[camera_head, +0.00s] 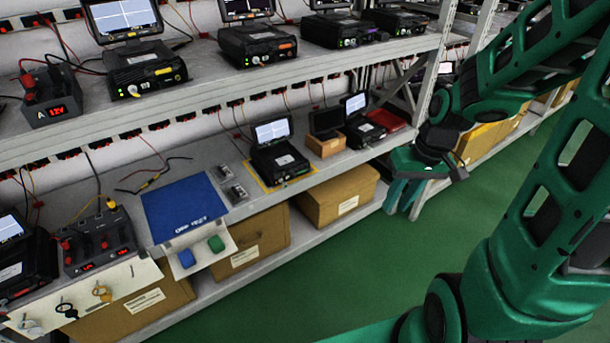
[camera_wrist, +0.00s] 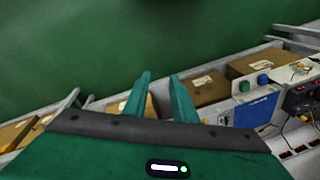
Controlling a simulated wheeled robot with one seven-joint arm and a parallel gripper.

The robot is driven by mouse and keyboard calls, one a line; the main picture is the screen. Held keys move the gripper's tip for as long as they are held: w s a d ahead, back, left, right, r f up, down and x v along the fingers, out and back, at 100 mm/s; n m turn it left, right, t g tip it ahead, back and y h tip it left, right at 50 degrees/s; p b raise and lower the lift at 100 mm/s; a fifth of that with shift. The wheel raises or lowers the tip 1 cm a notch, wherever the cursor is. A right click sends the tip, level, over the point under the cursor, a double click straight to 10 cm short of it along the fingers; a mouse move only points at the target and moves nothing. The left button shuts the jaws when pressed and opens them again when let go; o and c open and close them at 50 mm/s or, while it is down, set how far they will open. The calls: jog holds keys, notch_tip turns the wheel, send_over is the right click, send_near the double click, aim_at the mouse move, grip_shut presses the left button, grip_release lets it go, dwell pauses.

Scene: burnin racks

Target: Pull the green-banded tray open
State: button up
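I cannot make out a tray with a clear green band. My gripper (camera_head: 400,208) hangs in front of the rack's right part, fingers apart and empty, also in the wrist view (camera_wrist: 161,76).
Cardboard boxes (camera_head: 335,196) fill the low shelf. A rack post (camera_head: 437,65) stands near my gripper. A small brown box (camera_head: 326,146) and a red tray-like item (camera_head: 388,119) are on the middle shelf. The green floor (camera_head: 330,285) before the rack is clear.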

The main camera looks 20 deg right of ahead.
jog(key=w+a+f+t+y, duration=0.3)
jog(key=w+a+f+y, duration=0.15)
jog(key=w+a, duration=0.4)
jog(key=w+a+f+t+y, duration=0.35)
jog(key=w+a+f, duration=0.25)
jog(key=w+a, duration=0.25)
jog(key=w+d+f+m+t+h, duration=0.6)
jog(key=w+d+m, duration=0.25)
jog(key=m, duration=0.45)
jog(key=w+a+f+t+y, duration=0.1)
jog(key=w+a, duration=0.3)
jog(key=w, duration=0.6)
jog(key=shift+w+f, duration=0.2)
jog(key=shift+f, duration=0.4)
grip_shut()
